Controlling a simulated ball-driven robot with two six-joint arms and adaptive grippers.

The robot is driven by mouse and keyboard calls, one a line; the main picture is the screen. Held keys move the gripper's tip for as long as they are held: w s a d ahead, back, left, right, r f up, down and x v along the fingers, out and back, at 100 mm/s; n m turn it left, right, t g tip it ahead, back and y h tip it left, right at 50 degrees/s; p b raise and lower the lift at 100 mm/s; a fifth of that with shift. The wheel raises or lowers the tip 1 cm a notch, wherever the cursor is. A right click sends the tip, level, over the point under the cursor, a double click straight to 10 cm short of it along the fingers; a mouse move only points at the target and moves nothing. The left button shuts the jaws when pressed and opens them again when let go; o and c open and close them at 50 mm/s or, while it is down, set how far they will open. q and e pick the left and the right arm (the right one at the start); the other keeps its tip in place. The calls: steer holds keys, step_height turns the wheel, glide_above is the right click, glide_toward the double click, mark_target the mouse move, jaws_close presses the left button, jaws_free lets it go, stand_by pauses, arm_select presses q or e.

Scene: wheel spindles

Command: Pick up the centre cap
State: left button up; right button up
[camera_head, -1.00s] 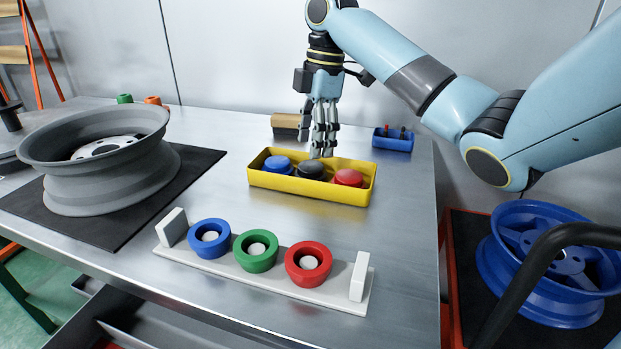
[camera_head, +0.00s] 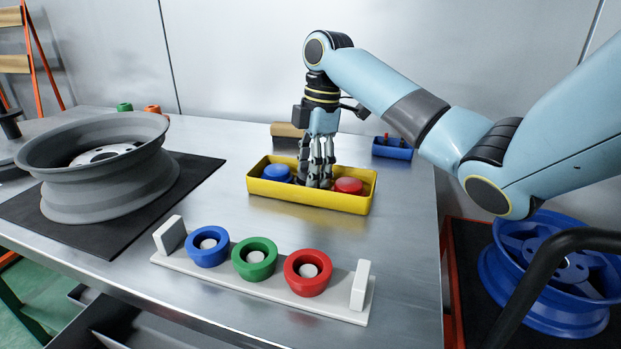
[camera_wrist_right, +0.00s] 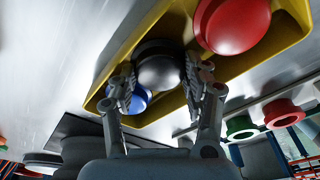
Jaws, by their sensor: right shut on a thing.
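The yellow tray (camera_head: 310,194) holds a blue cap (camera_head: 277,173), a red cap (camera_head: 348,186) and a black cap between them. In the head view my fingers hide most of the black cap. My right gripper (camera_head: 316,178) reaches straight down into the middle of the tray. In the right wrist view the dark, round-topped black cap (camera_wrist_right: 158,62) sits between the two fingers of my right gripper (camera_wrist_right: 159,82), which is shut on it. The cap is still within the tray walls. My left gripper is not in view.
A white rack (camera_head: 235,283) with blue, green and red rings stands in front of the tray. A grey wheel rim (camera_head: 95,185) lies on a black mat at left. A small blue bin (camera_head: 392,152) and a wooden block (camera_head: 287,130) are behind. A blue wheel (camera_head: 550,275) is at right.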

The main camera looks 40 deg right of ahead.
mark_target(307, 174)
step_height(307, 174, up, 5)
steer(key=shift+f+p, duration=0.2)
steer(key=shift+p, duration=0.3)
steer(key=s+d+r+p, duration=0.2)
steer(key=s+d+r, duration=0.3)
steer(key=s, duration=0.5)
steer(key=shift+d+r+p, duration=0.35)
steer(key=shift+r+p, duration=0.05)
steer(key=shift+r, duration=0.3)
